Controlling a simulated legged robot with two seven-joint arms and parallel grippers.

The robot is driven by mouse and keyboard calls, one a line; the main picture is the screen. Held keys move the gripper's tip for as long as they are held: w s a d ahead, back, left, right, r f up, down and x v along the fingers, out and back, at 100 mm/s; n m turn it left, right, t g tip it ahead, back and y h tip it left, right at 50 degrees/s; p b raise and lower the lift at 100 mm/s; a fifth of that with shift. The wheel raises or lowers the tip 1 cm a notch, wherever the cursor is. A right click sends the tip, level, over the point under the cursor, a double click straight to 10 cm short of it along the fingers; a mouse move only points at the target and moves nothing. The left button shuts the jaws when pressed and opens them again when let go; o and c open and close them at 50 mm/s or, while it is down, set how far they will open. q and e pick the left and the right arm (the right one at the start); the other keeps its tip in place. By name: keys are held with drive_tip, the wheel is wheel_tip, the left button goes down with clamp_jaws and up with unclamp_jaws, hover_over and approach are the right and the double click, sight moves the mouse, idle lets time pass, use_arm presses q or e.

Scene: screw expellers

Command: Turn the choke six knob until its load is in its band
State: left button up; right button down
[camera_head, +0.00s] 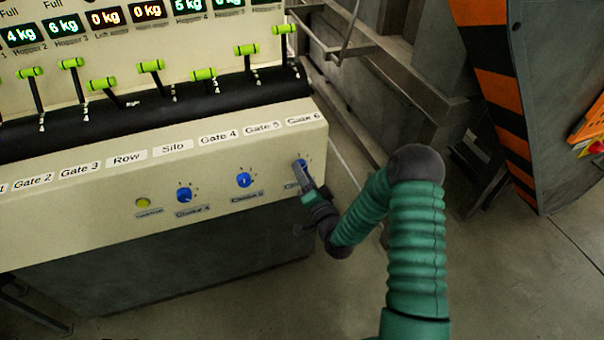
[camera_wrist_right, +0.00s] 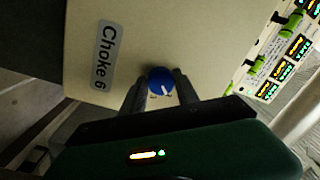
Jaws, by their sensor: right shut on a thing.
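The choke six knob (camera_head: 301,163) is a small blue dial with a white pointer at the right end of the console's front panel. It also shows in the right wrist view (camera_wrist_right: 161,80), beside a grey "Choke 6" label (camera_wrist_right: 104,55). My right gripper (camera_head: 303,172) reaches it from the lower right and is shut on it, with one dark finger on each side in the wrist view (camera_wrist_right: 160,88). The fingers partly cover the knob in the head view. My left gripper is not in view. I cannot tell which readout gives the choke six load.
Two more blue knobs, Choke 5 (camera_head: 244,180) and Choke 4 (camera_head: 184,195), and a yellow button (camera_head: 143,203) sit to the left. Green-handled levers (camera_head: 203,74) and kg displays (camera_head: 105,18) stand above. Metal framework (camera_head: 400,80) rises right of the console.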

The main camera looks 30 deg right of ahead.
drive_tip(key=c, duration=1.2)
unclamp_jaws()
drive_tip(key=shift+s+d+f, duration=0.1)
drive_tip(key=shift+d, duration=0.05)
drive_tip(key=shift+c, duration=0.2)
drive_tip(key=o, duration=0.3)
drive_tip(key=p+v, duration=0.1)
drive_tip(key=v, duration=1.5)
drive_tip(key=shift+s+p, duration=0.3)
drive_tip(key=shift+s, duration=0.1)
